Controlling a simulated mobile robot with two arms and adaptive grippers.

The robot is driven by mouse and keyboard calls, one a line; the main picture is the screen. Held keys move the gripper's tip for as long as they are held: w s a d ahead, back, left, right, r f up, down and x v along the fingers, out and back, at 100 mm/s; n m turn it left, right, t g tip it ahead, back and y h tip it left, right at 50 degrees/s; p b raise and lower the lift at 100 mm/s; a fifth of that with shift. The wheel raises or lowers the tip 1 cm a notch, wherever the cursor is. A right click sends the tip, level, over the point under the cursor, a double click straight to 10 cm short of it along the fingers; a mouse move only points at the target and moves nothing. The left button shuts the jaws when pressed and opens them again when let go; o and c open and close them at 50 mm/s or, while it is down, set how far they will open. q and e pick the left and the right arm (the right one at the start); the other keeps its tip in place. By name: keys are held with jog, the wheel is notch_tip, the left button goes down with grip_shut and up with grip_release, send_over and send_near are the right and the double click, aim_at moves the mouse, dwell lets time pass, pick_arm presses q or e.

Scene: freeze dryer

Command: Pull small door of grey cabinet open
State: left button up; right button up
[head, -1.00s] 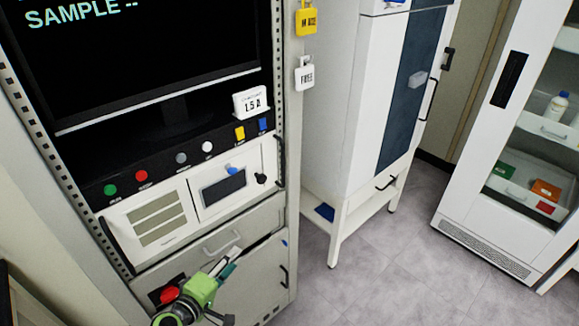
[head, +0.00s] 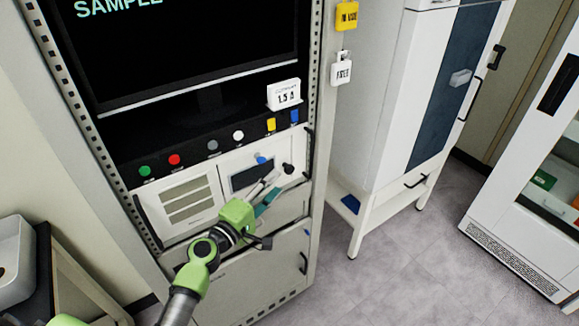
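The grey cabinet (head: 318,190) is a tall rack with a screen and a button row at the top. Below the buttons, a white front panel (head: 215,180) carries a vent grille on its left and a small dark display on its right. A black vertical handle (head: 308,153) stands at the panel's right edge. A lower grey door (head: 225,285) has its own black handle (head: 303,263) and looks closed. My green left gripper (head: 274,182) is in front of the panel's lower right, its fingertips apart and empty, near a black knob (head: 288,169). My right gripper is not in view.
A white cabinet (head: 375,120) on legs stands to the right, with a glass-fronted cabinet (head: 500,225) further right. Grey floor (head: 400,265) between them is clear. A white basin-like object (head: 15,265) is at the lower left.

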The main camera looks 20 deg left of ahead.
aim_at(286, 172)
pick_arm(q)
jog(key=x, duration=0.8)
jog(key=shift+w+d+p, duration=0.15)
jog(key=shift+w+p, duration=0.05)
jog(key=shift+p, duration=0.15)
grip_shut()
